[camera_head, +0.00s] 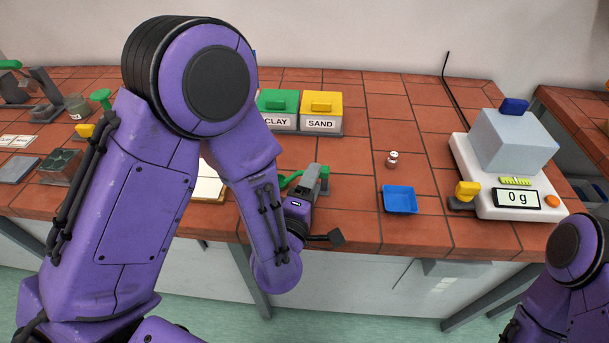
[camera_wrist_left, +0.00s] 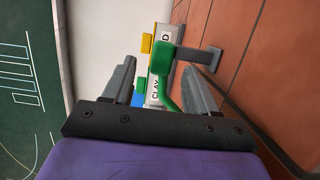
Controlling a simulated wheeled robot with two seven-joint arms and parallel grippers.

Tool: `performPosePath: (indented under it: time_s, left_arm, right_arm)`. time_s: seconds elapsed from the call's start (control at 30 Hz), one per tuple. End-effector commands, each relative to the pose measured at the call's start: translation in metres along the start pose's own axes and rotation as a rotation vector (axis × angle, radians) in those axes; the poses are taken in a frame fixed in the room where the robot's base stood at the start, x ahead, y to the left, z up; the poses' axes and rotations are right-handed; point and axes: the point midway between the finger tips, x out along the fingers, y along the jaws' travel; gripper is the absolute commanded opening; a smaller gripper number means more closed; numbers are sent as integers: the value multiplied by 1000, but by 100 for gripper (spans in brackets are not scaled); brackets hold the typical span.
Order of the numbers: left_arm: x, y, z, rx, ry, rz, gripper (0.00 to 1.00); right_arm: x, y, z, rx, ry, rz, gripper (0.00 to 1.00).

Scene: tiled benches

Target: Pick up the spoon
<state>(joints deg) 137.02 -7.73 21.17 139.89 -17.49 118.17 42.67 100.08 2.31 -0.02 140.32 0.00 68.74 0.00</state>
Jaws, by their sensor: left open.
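The green spoon (camera_head: 288,180) shows near the bench's front edge in the head view, partly hidden behind my left gripper (camera_head: 323,208). In the left wrist view the green spoon (camera_wrist_left: 165,58) has a thick block-like end and a curved stem, beside a grey stand (camera_wrist_left: 200,59). My left gripper (camera_wrist_left: 160,72) is open, and the spoon shows in the gap between its two fingers. I cannot tell how deep between them it is; the fingers are not closed on it. My right gripper is out of view; only part of my right arm shows.
Behind are the green-lidded CLAY box (camera_head: 279,101) and yellow-lidded SAND box (camera_head: 321,105). To the right are a blue tray (camera_head: 400,200), a small jar (camera_head: 393,159) and a scale (camera_head: 487,190) reading 0 g, bearing a grey box (camera_head: 513,143). The tiles between tray and boxes are mostly clear.

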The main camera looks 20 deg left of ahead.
Motion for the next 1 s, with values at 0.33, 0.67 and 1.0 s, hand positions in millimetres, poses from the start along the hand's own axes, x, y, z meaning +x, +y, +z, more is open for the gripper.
performPosePath:
  time_s: [0.33,0.67,1.0]
  left_arm:
    - [50,4,-10,2,16,-3,57]
    - [68,-1,-9,3,11,-3,57]
    - [68,-1,-8,3,10,-3,2]
  right_arm:
    - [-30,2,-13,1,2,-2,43]
    - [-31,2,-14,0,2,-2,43]
    - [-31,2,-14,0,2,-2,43]
